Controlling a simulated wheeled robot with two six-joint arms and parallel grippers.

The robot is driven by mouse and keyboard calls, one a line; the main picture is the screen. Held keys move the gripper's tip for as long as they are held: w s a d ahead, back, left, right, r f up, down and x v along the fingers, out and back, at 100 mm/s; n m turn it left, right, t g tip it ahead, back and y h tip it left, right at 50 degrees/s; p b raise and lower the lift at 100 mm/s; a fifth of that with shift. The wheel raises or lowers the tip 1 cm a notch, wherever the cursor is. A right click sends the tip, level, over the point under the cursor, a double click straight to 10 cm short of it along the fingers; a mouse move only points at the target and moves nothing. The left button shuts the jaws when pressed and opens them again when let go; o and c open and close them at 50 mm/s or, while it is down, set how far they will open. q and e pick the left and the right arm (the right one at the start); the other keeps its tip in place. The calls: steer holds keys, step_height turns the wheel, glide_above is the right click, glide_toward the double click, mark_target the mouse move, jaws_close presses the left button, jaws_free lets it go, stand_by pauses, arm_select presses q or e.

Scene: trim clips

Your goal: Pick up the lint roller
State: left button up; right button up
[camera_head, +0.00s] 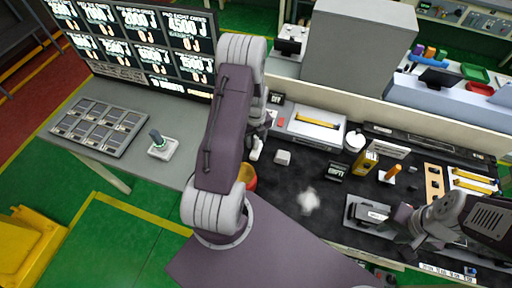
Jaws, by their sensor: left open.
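I cannot pick out the lint roller for certain. A small white piece with an upright orange handle (391,173) stands on the dark bench top and may be it. My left gripper (262,130) is over the left part of the dark bench, mostly hidden behind my own forearm. It is open, and a small white object (256,150) shows just below it; I cannot tell whether they touch. My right gripper (402,222) is low at the right front of the bench, beside a grey box-like device (368,212). Its fingers are too unclear to read.
The dark bench top (285,185) also holds a grey case with a yellow bar (315,125), a white cube (283,157), a crumpled white clump (308,200), a yellow block (365,163) and a yellow-barred tray (472,182). A button panel (100,126) and joystick (160,145) lie left.

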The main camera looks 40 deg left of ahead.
mark_target(256, 143)
arm_select(q)
step_height(256, 143, down, 2)
steer(key=shift+f+p, duration=0.25)
steer(key=shift+p, duration=0.1)
steer(key=shift+w+f, duration=0.15)
steer(key=shift+f, duration=0.3)
jaws_close()
arm_select(e)
steer(key=shift+r, duration=0.65)
arm_select(q)
steer(key=shift+r, duration=0.15)
